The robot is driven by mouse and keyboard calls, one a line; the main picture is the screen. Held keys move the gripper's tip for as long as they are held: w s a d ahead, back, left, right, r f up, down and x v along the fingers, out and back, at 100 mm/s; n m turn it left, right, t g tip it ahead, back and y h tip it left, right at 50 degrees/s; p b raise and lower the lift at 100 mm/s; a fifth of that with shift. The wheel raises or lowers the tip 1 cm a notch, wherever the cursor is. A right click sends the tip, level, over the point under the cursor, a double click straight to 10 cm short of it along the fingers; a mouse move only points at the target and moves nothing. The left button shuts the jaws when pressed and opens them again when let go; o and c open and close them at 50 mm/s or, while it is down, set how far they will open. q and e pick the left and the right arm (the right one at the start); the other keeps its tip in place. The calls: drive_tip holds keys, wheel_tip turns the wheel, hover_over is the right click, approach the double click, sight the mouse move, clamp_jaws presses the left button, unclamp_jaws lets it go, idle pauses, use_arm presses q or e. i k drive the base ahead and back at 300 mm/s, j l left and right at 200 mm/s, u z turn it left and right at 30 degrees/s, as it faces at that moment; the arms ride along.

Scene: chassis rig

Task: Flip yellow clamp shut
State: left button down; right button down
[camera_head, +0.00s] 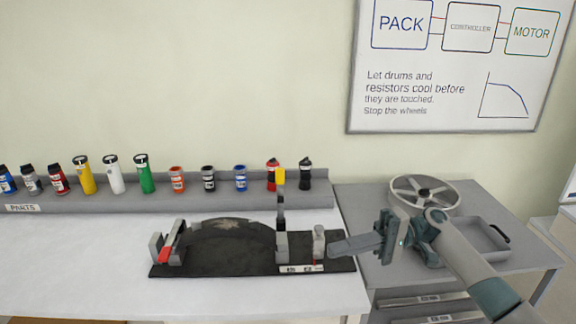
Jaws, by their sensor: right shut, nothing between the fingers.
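The yellow clamp (279,178) shows as a yellow-tipped dark lever standing upright on the black rig plate (228,265), right of its middle. Its lower end meets a grey block (282,245). My right gripper (334,246) comes in from the right with its fingers pointing left. It is shut and empty, close to the grey post (319,243) at the plate's right end and to the right of the yellow clamp. I cannot tell whether it touches the post. My left gripper is out of view.
A red lever (166,253) lies low at the plate's left end. A dark curved part (228,231) sits mid-plate. A parts shelf (130,202) with several small containers runs behind. A wheel (424,193) and a tray (478,243) are on the grey right-hand table. The white table's left is clear.

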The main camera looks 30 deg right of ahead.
sight(280, 172)
drive_tip(key=i+l, duration=0.45)
drive_tip(key=i, duration=0.15)
drive_tip(key=i+l, duration=0.45)
drive_tip(key=i, duration=0.15)
